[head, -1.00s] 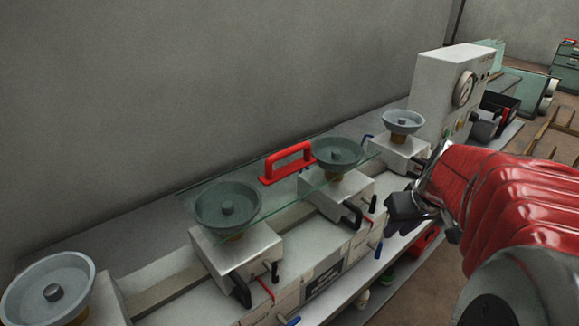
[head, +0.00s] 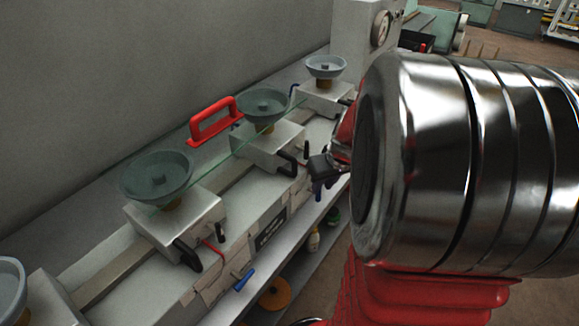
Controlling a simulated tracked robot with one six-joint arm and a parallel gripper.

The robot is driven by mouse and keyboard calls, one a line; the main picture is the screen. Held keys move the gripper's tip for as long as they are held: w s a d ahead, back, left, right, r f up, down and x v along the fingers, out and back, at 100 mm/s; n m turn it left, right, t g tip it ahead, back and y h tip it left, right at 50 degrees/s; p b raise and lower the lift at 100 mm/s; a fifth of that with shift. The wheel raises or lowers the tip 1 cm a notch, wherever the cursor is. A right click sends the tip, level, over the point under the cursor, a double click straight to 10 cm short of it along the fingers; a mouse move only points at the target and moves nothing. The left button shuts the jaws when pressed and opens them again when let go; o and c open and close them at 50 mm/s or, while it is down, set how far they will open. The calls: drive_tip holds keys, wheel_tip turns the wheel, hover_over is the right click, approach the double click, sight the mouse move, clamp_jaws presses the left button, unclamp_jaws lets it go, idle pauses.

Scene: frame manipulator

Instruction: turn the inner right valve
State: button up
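A row of white blocks with grey round bowls runs along the bench in the head view. The second from the right (head: 270,145) has a grey bowl (head: 264,103) and a black handle (head: 287,163) on its front. It looks like the inner right unit; which part is the valve is not certain. A small blue lever (head: 320,191) shows low near my gripper. My gripper (head: 322,168) has dark fingers just right of the black handle, apart from it in the picture. Its opening cannot be made out, and my arm hides what is behind it.
A white gauge box (head: 362,32) stands at the back.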

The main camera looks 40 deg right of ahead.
sight(319, 193)
drive_tip(key=shift+x, duration=2.5)
drive_tip(key=shift+c, duration=0.3)
clamp_jaws()
drive_tip(key=shift+a, duration=0.2)
drive_tip(key=shift+d, duration=0.15)
